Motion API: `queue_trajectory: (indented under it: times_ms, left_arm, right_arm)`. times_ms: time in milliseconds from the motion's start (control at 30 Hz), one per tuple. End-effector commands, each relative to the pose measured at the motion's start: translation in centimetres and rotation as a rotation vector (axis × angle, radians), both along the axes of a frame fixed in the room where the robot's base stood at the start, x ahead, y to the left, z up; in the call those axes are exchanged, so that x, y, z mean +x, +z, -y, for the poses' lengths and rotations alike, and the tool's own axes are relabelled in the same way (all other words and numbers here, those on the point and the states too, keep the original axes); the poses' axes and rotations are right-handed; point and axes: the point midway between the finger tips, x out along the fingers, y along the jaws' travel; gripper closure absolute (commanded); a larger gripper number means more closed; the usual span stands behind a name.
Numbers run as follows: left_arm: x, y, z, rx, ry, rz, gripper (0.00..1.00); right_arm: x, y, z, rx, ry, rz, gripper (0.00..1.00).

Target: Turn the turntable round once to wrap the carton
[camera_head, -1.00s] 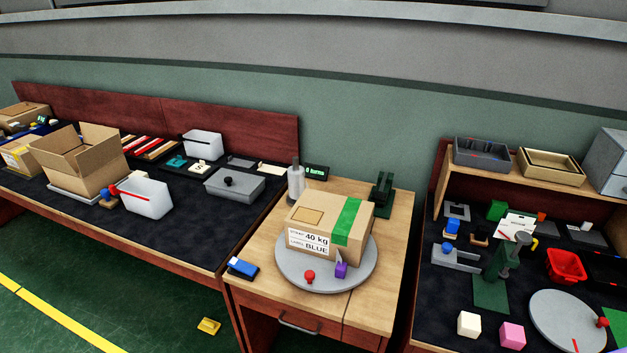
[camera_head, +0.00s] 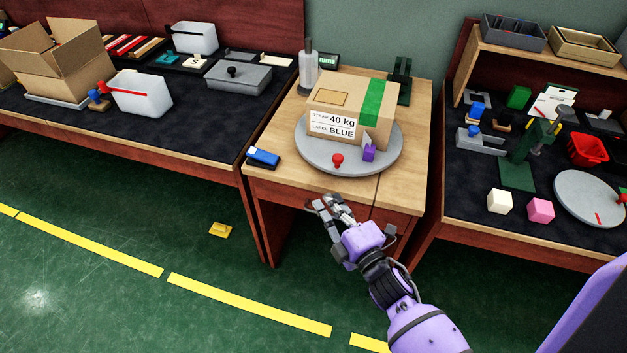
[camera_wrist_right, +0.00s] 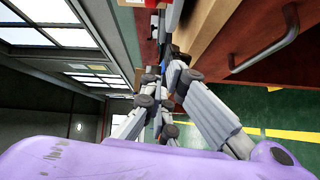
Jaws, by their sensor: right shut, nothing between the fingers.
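A brown carton (camera_head: 344,104) with a green strap and a label reading "STRAP 40 kg, LABEL BLUE" sits on the round grey turntable (camera_head: 312,157) on the small wooden table. A red knob (camera_head: 338,160) stands on the turntable's front rim, and a purple piece (camera_head: 369,153) is in front of the carton. My right gripper (camera_head: 328,203) is shut and empty, in front of the table's front edge and below the red knob, apart from the turntable. In the right wrist view the fingers (camera_wrist_right: 160,95) are close together. My left gripper is not in view.
A blue device (camera_head: 263,157) lies at the table's left corner. A white roll (camera_head: 308,72) and a small display (camera_head: 329,60) stand behind. A drawer handle (camera_wrist_right: 265,48) shows near the right gripper in the wrist view. Dark-topped benches flank the table.

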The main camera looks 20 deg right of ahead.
Motion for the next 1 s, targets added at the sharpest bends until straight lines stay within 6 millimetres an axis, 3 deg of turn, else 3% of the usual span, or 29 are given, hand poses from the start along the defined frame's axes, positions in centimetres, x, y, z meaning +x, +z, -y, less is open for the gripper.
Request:
queue_trajectory:
  times_ms: [267,700,800,1000]
  left_arm:
    - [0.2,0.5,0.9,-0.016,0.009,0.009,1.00]
    - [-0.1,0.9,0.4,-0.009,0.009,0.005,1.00]
    - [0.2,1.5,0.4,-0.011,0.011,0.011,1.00]
    - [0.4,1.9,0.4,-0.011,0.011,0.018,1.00]
  right_arm:
    - [1.6,1.0,-0.9,-0.082,0.018,0.047,1.00]
    - [10.1,1.0,-2.4,-0.080,0.016,0.041,1.00]
    - [9.5,1.0,-0.5,-0.083,0.016,0.041,1.00]
    - [9.3,0.8,1.1,-0.079,0.017,0.042,1.00]
